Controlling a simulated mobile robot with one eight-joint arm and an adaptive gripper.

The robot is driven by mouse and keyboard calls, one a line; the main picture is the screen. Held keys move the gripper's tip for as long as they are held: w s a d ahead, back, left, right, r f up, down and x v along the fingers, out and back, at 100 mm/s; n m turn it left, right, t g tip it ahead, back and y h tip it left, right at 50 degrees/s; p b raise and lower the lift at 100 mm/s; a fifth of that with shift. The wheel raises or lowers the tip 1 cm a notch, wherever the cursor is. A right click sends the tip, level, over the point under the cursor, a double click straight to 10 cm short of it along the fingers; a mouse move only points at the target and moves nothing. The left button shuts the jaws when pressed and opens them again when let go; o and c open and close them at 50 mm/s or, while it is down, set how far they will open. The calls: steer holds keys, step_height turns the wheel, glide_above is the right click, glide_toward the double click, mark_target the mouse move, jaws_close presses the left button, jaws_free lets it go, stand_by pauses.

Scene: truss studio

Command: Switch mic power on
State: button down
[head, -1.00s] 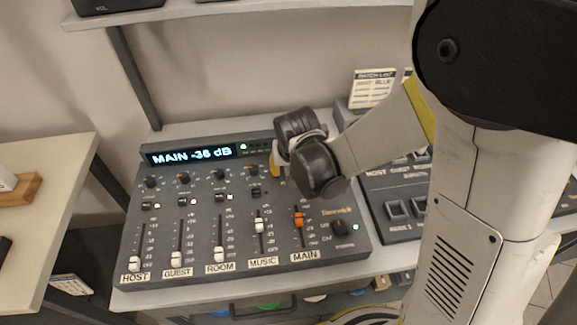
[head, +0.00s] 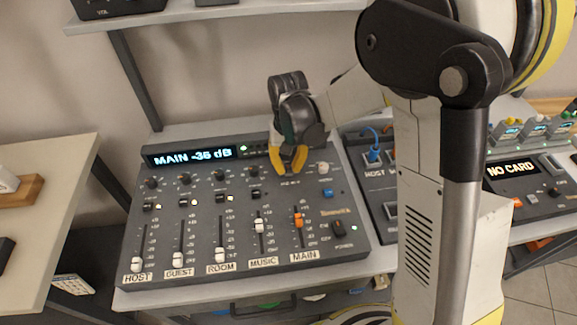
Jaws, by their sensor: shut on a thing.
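The dark grey mixer (head: 160,228) sits on the desk in the head view, its display (head: 193,157) reading "MAIN -36 dB". My gripper (head: 289,172) is over the mixer's upper right, yellow fingers pointing down. It is shut on a small control just above a blurred label (head: 290,184), which seems to be the mic power switch. The fingers hide that control, so its position cannot be told. A black rocker (head: 338,228) labelled POWER is at the lower right of the mixer, with a green light (head: 354,227) beside it.
A white knob (head: 323,168) and a blue button (head: 327,193) are just right of my gripper. The orange MAIN fader (head: 298,220) is below it. A second panel with a blue plug (head: 374,154) stands to the right. A shelf (head: 215,15) runs above.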

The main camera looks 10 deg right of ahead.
mark_target(288, 168)
stand_by(0.3)
steer(key=c, duration=1.3)
jaws_free()
steer(key=shift+o, duration=0.2)
step_height(288, 168, up, 12)
steer(key=shift+w, duration=0.25)
